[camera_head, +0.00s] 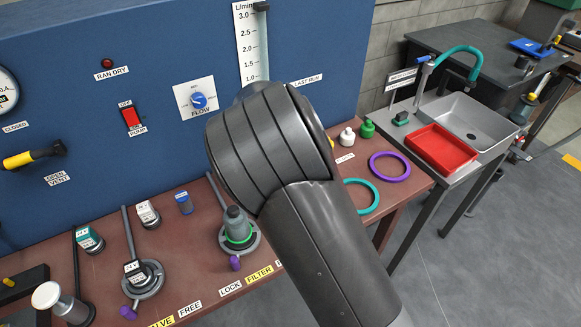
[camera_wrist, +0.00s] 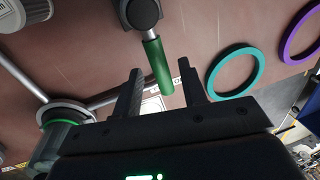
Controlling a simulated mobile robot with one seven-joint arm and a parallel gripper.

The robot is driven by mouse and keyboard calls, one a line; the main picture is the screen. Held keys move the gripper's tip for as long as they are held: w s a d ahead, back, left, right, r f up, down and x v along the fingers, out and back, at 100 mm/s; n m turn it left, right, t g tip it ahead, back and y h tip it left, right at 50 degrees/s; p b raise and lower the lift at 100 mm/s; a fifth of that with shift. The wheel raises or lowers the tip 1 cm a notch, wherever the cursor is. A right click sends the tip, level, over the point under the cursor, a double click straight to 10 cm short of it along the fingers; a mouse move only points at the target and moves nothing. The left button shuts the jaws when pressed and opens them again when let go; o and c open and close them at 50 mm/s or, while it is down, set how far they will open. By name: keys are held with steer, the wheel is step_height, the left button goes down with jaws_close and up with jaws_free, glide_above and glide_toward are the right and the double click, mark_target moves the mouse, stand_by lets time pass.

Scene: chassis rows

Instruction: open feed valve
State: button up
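In the wrist view, a valve lever with a green grip (camera_wrist: 157,66) hangs from a grey round valve body (camera_wrist: 141,14) over the brown bench. I take it for the feed valve; its name label cannot be read. My gripper (camera_wrist: 161,68) is open, one finger on each side of the green grip's lower end. Gaps show on both sides, and I see no contact. In the head view my arm covers this valve and my gripper.
A teal ring (camera_head: 362,196) and a purple ring (camera_head: 390,167) lie on the bench (camera_head: 290,225) to the right. A filter housing (camera_head: 238,232) stands left of my arm. The blue panel (camera_head: 330,60) rises behind.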

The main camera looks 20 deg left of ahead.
step_height(320, 180, up, 11)
steer(key=s+a, duration=0.1)
steer(key=shift+s+a+f, duration=0.2)
steer(key=shift+a, duration=0.1)
stand_by(0.4)
steer(key=s+d+r+n+y, duration=0.1)
steer(key=s+d+r+n, duration=0.2)
steer(key=d, duration=0.4)
steer(key=s+d+r+n+y, duration=0.1)
steer(key=d+r+n, duration=0.2)
steer(key=d+n, duration=0.3)
steer(key=s+d+r+n+y, duration=0.1)
steer(key=s+d+r+n, duration=0.2)
steer(key=d, duration=0.5)
steer(key=s+d+r+n+t, duration=0.1)
steer(key=s+d+n+t, duration=0.1)
steer(key=s+d+n, duration=0.4)
steer(key=s+d+n+t+h, duration=0.1)
steer(key=s+d+n+t, duration=0.1)
steer(key=s+d+n, duration=0.4)
steer(key=s+n, duration=0.3)
steer(key=s, duration=0.2)
steer(key=shift+r, duration=0.4)
steer(key=shift+s, duration=0.1)
steer(key=shift+c, duration=0.6)
